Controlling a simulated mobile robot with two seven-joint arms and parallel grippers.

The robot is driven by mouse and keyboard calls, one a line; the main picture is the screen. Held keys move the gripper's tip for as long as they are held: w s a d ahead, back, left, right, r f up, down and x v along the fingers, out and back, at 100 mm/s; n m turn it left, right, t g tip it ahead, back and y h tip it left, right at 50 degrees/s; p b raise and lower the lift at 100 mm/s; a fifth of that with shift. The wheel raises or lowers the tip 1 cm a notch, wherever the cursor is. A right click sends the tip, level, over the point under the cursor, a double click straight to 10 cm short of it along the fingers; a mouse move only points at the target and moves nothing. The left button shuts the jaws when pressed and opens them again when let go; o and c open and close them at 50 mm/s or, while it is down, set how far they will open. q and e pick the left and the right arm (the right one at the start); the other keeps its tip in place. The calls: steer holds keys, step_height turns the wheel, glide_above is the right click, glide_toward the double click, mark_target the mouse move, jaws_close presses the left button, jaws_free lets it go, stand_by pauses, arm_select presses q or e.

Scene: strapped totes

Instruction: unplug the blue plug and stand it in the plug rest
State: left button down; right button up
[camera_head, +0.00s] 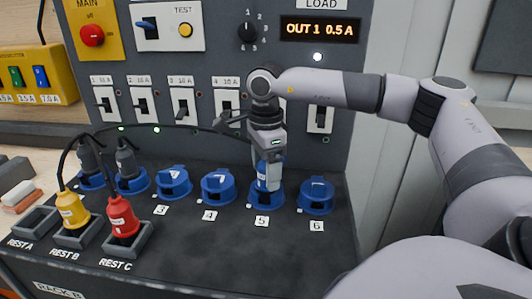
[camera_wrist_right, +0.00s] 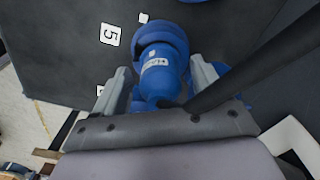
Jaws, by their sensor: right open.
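The blue plug (camera_head: 262,174) sits upright in the blue socket marked 5 (camera_head: 262,203), partly hidden by my right gripper (camera_head: 269,176). In the right wrist view the blue plug (camera_wrist_right: 157,73) lies between the two open fingers (camera_wrist_right: 160,80), with a gap visible on each side. Its black cable runs off to the upper right there. The plug rest has three trays: REST A (camera_head: 34,220) is empty, REST B (camera_head: 77,238) holds a yellow plug (camera_head: 72,209), and REST C (camera_head: 127,245) holds a red plug (camera_head: 122,217). My left gripper is out of view.
Sockets 3 (camera_head: 173,183), 4 (camera_head: 217,186) and 6 (camera_head: 316,195) have no plugs. Two dark plugs (camera_head: 128,160) stand in the sockets at left. A black cable (camera_head: 175,126) arches across the panel. Switches and a display (camera_head: 319,28) stand behind.

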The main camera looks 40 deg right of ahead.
steer(key=shift+f, duration=0.45)
steer(key=c, duration=1.2)
steer(key=shift+n, duration=1.5)
steer(key=shift+c, duration=0.2)
steer(key=shift+p, duration=0.35)
steer(key=shift+n, duration=1.5)
